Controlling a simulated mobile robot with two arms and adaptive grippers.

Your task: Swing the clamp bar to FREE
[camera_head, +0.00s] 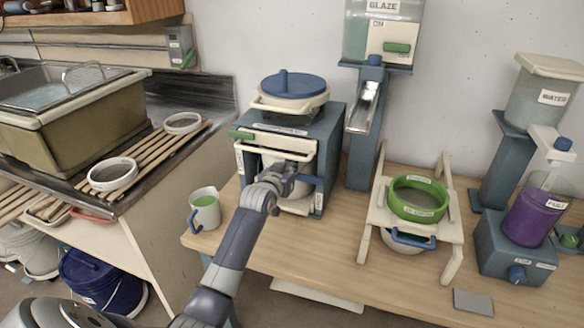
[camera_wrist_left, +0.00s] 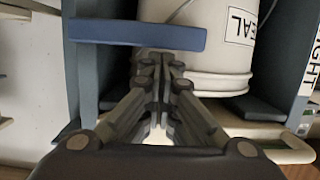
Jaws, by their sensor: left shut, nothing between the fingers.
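My left gripper (camera_head: 297,172) reaches to the front of the blue press stand (camera_head: 322,145). It is shut and empty, its fingertips together. In the left wrist view the gripper (camera_wrist_left: 160,62) points at a flat blue bar (camera_wrist_left: 137,33), which looks like the clamp bar. The fingertips are close to its edge; I cannot tell whether they touch. Behind it is a white bucket (camera_wrist_left: 215,60) with a partly hidden SEAL label. A stand post bears a partly cut-off TIGHT label (camera_wrist_left: 312,65). In the head view my wrist hides much of this area.
A mug with green contents (camera_head: 205,208) stands left of the press stand. A cream stand with a green ring (camera_head: 418,198) is to the right. A purple container (camera_head: 532,215) stands farther right. The table front between mug and cream stand is mostly clear apart from my arm.

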